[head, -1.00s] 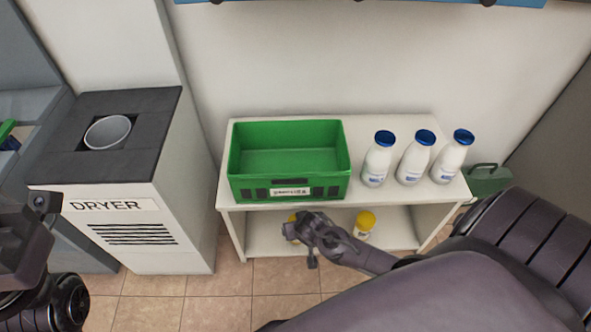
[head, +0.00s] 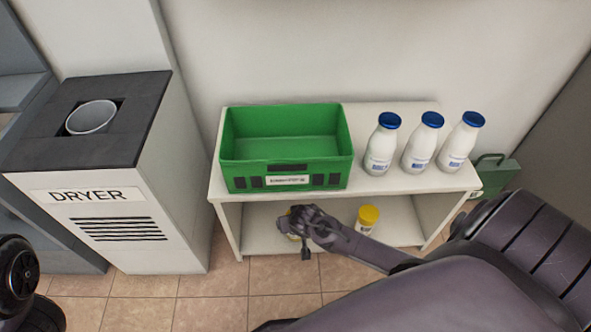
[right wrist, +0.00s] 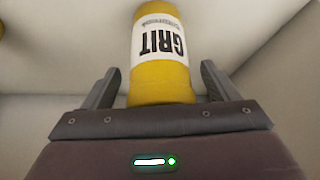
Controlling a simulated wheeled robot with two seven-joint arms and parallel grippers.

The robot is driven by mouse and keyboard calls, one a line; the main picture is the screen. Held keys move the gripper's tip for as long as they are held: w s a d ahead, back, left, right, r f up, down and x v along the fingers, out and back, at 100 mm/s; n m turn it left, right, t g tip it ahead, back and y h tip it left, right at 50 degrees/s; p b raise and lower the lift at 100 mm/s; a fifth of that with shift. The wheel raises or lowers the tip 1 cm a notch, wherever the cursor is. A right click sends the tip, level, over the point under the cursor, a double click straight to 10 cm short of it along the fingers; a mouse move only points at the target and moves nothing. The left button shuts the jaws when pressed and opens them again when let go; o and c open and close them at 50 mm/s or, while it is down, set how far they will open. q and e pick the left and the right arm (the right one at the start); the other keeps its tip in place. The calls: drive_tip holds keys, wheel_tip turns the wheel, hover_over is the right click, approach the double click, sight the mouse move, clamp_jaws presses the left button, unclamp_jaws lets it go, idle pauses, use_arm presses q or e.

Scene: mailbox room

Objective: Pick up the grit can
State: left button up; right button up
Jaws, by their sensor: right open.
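The grit can (right wrist: 160,60) is yellow with a white label reading GRIT, and stands between the two open fingers of my right gripper (right wrist: 160,88) in the right wrist view. I see a gap on each side of it, so the fingers do not look closed on it. In the head view my right gripper (head: 300,222) is at the lower shelf, in front of the can, and hides most of it; only a little yellow (head: 292,237) shows. My left gripper is out of view.
A second can with a yellow lid (head: 368,216) stands on the lower shelf, right of my gripper. The shelf unit's top (head: 362,188) holds a green crate (head: 287,180) and three white bottles (head: 421,145). A dryer (head: 150,190) stands left.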

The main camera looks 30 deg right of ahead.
drive_tip(key=shift+c, duration=0.3)
drive_tip(key=c, duration=1.2)
drive_tip(key=shift+c, duration=0.6)
drive_tip(key=shift+r+p, duration=0.3)
